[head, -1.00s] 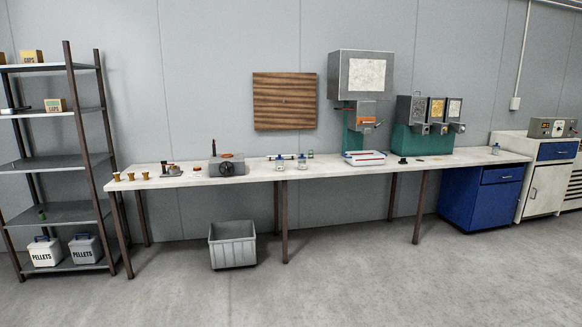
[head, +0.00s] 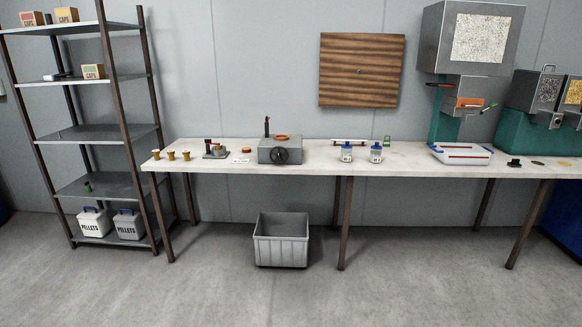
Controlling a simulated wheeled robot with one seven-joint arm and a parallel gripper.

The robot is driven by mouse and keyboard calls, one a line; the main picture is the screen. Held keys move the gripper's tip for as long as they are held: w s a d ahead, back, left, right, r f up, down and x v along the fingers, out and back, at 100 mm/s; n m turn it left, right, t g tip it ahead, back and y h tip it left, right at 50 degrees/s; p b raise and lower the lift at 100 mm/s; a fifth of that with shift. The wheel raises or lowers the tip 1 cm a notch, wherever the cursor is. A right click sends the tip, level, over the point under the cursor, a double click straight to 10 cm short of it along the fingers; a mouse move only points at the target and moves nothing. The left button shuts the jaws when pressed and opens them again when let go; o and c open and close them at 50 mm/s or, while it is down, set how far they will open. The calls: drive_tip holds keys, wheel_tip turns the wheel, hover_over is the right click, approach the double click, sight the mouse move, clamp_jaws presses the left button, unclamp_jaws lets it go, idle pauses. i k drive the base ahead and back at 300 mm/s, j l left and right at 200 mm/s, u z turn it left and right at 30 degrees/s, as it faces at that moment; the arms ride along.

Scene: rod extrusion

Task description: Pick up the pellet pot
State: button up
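Two pale tubs lettered PELLETS, a lighter one (head: 93,224) and a greyer one (head: 129,225), stand side by side on the lowest shelf at the left, each with a blue handle. Two small clear pots with blue tops, one (head: 346,153) left of the other (head: 376,153), stand upright on the white bench (head: 420,166). I cannot tell which of these is the pellet pot. My gripper is not in view.
The shelf rack (head: 108,187) stands left of the bench. A grey bin (head: 281,241) is on the floor under the bench. A grey machine (head: 280,150) and a white tray (head: 461,154) sit on the bench. The floor in front is clear.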

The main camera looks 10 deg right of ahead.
sight(376, 155)
drive_tip(key=i+z, duration=0.2)
drive_tip(key=i, duration=1.7)
drive_tip(key=i+z, duration=0.2)
drive_tip(key=i, duration=0.3)
drive_tip(key=i+j+z, duration=0.2)
drive_tip(key=i, duration=0.25)
drive_tip(key=i+j+z, duration=0.2)
drive_tip(key=i, duration=0.25)
drive_tip(key=i+j+z, duration=0.2)
drive_tip(key=i, duration=0.25)
drive_tip(key=j, duration=0.1)
